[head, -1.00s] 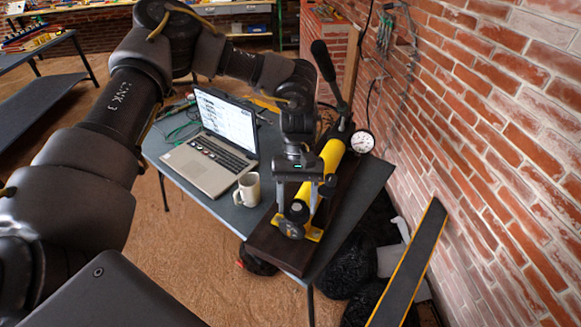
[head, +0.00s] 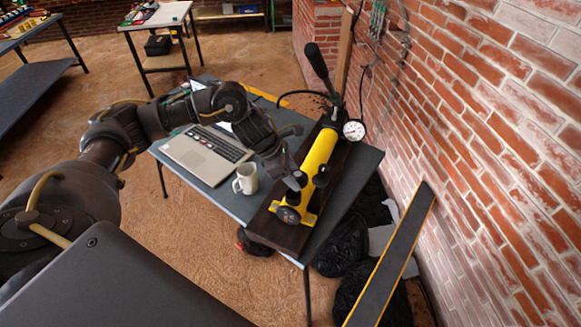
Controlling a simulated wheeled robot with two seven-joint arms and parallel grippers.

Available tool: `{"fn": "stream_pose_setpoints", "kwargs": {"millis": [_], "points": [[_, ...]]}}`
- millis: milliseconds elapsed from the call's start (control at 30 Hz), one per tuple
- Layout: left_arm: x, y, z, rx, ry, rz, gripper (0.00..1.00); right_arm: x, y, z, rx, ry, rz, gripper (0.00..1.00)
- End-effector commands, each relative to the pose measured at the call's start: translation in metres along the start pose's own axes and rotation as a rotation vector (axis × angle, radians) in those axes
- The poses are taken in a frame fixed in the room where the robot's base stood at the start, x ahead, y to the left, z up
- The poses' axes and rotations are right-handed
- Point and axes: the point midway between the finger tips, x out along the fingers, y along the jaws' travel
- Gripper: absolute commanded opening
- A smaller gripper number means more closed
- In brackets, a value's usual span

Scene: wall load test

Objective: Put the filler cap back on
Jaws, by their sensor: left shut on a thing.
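The yellow hand pump (head: 319,152) lies on a dark wooden board on the blue-grey table. Its long black handle (head: 318,66) rises at the far end, and a round gauge (head: 354,130) sits beside it. My left gripper (head: 294,182) is at the pump's near left side, beside the yellow cylinder. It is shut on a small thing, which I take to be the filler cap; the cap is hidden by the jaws. I cannot tell whether it touches the pump. The filler opening cannot be made out. My right gripper is not in view.
A white mug (head: 246,179) stands close to the left of my gripper. A brick wall (head: 500,120) bounds the right. Black bags (head: 340,257) and a leaning dark board (head: 393,255) are below the table's right side.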

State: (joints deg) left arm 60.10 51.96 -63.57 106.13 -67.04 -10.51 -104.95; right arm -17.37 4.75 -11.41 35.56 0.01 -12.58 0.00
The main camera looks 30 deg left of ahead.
Motion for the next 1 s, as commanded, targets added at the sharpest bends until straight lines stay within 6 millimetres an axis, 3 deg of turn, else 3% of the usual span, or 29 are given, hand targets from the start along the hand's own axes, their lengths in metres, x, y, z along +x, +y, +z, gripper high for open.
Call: {"fn": "stream_pose_setpoints", "kwargs": {"millis": [467, 1000], "points": [[0.000, 0.009, -0.010, -0.071, -0.001, 0.041, 0.32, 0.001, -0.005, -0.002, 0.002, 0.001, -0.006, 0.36], [0.042, 0.008, -0.034, -0.068, -0.001, 0.040, 0.32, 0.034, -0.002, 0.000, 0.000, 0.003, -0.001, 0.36]]}}
